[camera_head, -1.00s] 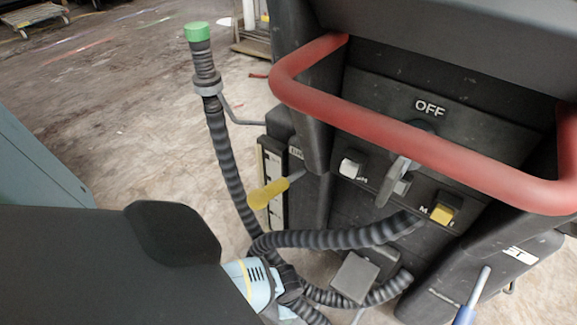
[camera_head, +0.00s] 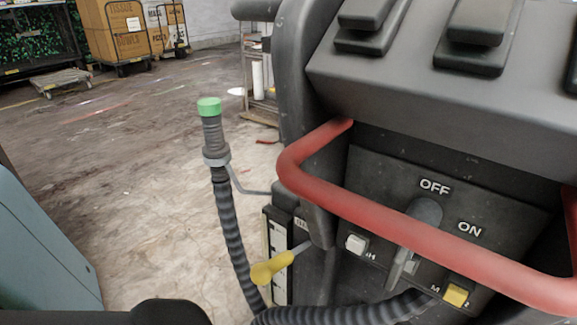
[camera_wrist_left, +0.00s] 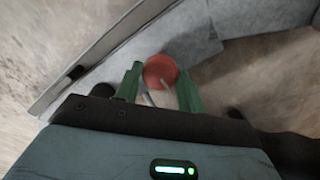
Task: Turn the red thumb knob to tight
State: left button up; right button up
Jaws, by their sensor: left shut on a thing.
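The red thumb knob (camera_wrist_left: 161,68) shows in the left wrist view as a round red disc between the two green fingers of my left gripper (camera_wrist_left: 159,74). The gripper is shut on it. A thin pale metal piece shows just below the knob, between the fingers. Any tight marking and the knob's turn cannot be read. My right gripper is in neither view.
In the head view, a machine carries a red bar (camera_head: 395,222), an OFF/ON lever panel (camera_head: 375,180) and a yellow-handled lever (camera_head: 272,268). A green-capped ribbed hose (camera_head: 221,185) stands left of it. Open floor (camera_head: 130,165) lies beyond, with carts at the back.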

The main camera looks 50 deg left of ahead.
pick_arm(q)
jog(key=shift+m, duration=0.7)
jog(key=m, duration=0.2)
jog(key=shift+m, duration=0.3)
jog(key=m, duration=0.5)
jog(key=shift+m, duration=0.3)
jog(key=m+b, duration=0.1)
jog(key=m, duration=0.7)
jog(key=shift+b, duration=0.4)
jog(key=m, duration=0.3)
jog(key=shift+m+b, duration=0.3)
jog(key=shift+b, duration=0.1)
jog(key=m+b, duration=0.1)
jog(key=m, duration=0.3)
jog(key=shift+m, duration=0.3)
jog(key=m+b, duration=0.1)
jog(key=m, duration=0.2)
jog(key=shift+m, duration=0.3)
jog(key=m+b, duration=0.1)
jog(key=m, duration=0.2)
jog(key=shift+m, duration=1.1)
jog(key=shift+m+b, duration=0.35)
jog(key=shift+m, duration=0.05)
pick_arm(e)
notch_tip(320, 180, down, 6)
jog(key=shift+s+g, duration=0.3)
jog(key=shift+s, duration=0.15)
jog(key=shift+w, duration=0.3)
